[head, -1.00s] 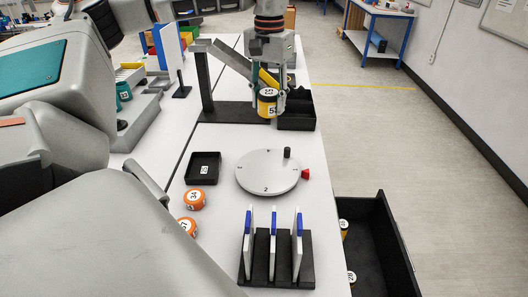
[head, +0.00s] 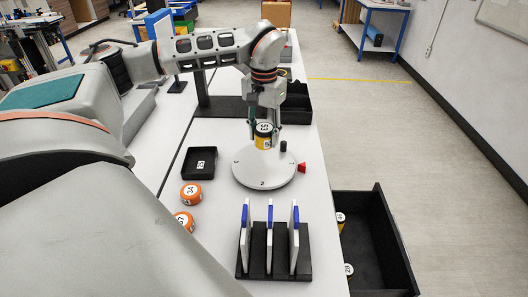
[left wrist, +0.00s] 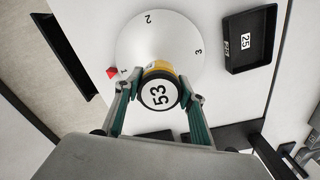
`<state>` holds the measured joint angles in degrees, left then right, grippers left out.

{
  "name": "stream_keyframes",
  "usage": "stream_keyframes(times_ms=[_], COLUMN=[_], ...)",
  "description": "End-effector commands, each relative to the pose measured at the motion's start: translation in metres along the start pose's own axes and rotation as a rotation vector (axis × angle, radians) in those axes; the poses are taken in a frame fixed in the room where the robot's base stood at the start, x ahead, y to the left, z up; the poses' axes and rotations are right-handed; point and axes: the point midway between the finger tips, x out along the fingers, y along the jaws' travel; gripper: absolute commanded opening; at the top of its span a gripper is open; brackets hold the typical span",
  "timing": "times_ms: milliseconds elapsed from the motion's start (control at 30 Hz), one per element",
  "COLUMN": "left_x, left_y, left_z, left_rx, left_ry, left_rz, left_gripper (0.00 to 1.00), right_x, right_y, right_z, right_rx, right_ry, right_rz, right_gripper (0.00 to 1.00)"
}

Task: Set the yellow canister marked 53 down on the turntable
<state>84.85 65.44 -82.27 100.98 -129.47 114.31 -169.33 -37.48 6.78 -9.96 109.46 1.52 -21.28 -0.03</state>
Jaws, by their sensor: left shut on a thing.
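The yellow canister marked 53 (head: 263,142) is upright between the fingers of my left gripper (head: 265,128), which is shut on it. In the left wrist view its white 53 label (left wrist: 158,95) faces the camera, with the gripper fingers (left wrist: 158,102) on both sides. The round white turntable (head: 262,176), with numbered sectors, lies under the canister. It also shows in the left wrist view (left wrist: 150,35). The canister is over the turntable's far part; I cannot tell if its base touches. My right gripper is not in view.
A black rack with white panels (head: 268,262) stands in front. An open black drawer (head: 377,222) is at the right.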

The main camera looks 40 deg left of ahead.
Motion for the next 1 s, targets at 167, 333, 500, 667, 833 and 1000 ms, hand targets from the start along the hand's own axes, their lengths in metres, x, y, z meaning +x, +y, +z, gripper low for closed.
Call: stream_keyframes(times_ms=[167, 333, 500, 667, 833, 1000], left_x=[0.026, 0.035, 0.057, 0.069, 0.068, 0.072], left_y=[0.0, 0.0, 0.0, 0.001, 0.001, 0.0], left_z=[0.0, 0.0, 0.001, 0.0, 0.0, 0.0], left_rx=[0.0, -0.001, 0.0, -0.001, -0.001, -0.001], left_ry=[0.0, 0.0, -0.003, 0.001, 0.002, 0.001], left_rz=[0.001, 0.001, 0.0, 0.002, 0.002, 0.001], left_gripper=[0.15, 0.15, 0.15, 0.15, 0.15, 0.44], right_x=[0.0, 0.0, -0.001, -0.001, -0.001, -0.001], right_y=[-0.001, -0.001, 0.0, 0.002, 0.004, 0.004], right_z=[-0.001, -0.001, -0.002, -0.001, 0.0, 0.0], right_rx=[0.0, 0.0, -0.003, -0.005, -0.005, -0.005], right_ry=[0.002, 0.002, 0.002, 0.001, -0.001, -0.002], right_rz=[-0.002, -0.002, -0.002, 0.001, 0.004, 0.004], right_gripper=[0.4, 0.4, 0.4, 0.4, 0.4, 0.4])
